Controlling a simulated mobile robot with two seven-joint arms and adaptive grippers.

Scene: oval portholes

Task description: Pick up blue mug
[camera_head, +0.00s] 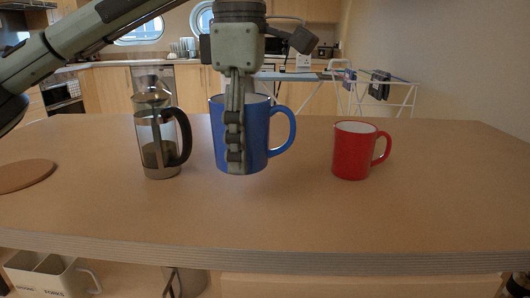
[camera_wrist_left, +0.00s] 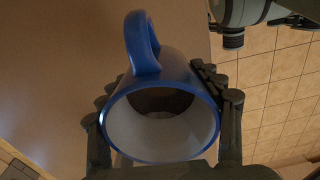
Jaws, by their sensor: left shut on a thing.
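The blue mug (camera_head: 257,136) is upright in the middle of the head view, with its handle to the right. My left gripper (camera_head: 235,150) reaches down from above, its near finger covering part of the mug's front. In the left wrist view the mug (camera_wrist_left: 150,80) sits between both fingers of the gripper (camera_wrist_left: 164,118), its white inside facing the camera. The gripper is shut on the mug's body. I cannot tell clearly whether the mug's base touches the counter. My right gripper is in neither view.
A French press (camera_head: 158,143) stands close to the left of the mug. A red mug (camera_head: 352,152) stands to the right. A round brown mat (camera_head: 22,175) lies at the far left of the wooden counter (camera_head: 300,218). The counter's front and right side are clear.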

